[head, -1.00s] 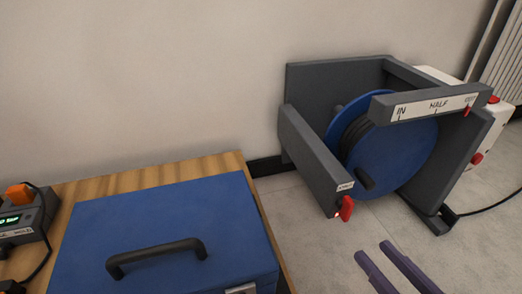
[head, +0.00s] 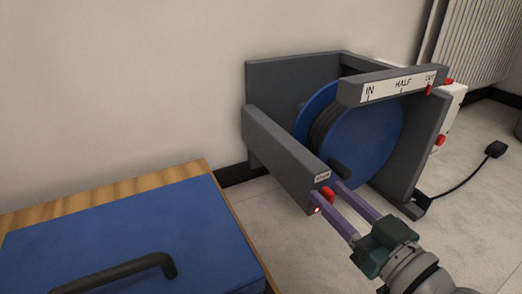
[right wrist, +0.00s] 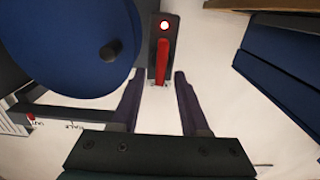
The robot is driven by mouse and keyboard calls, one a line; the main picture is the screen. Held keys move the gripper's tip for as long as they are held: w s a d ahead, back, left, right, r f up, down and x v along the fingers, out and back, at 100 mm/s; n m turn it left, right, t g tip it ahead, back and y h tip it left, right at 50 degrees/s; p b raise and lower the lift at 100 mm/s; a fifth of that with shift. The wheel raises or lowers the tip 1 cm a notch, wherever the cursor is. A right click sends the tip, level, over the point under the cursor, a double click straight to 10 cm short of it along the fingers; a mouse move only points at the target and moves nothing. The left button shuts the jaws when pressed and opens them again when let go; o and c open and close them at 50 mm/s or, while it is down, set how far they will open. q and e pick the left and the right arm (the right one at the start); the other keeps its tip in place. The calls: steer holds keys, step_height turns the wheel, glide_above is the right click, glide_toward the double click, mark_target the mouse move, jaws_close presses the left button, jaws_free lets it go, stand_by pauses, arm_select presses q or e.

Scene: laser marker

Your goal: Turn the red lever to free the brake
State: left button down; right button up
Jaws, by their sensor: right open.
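The red lever (head: 328,193) is on the front end of a grey beam of the cable reel frame (head: 285,160), below a small label. In the right wrist view the lever (right wrist: 162,62) lies lengthwise, pointing toward my gripper. A lit red lamp (right wrist: 164,25) sits at its far end. My right gripper (head: 333,190) is open, its purple fingertips close to the lever. In the right wrist view the lever's near end lies between the fingertips (right wrist: 160,75), with gaps on both sides. My left gripper is out of view.
The blue reel (head: 375,140) with a dark crank knob is just behind the fingers. Above it is a scale (head: 395,86) marked IN, HALF, OUT, its red pointer at OUT. A blue case (head: 130,235) lies on a wooden table at left.

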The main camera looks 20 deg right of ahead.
steer(key=shift+s+d, duration=0.1)
jaws_close()
stand_by(0.5)
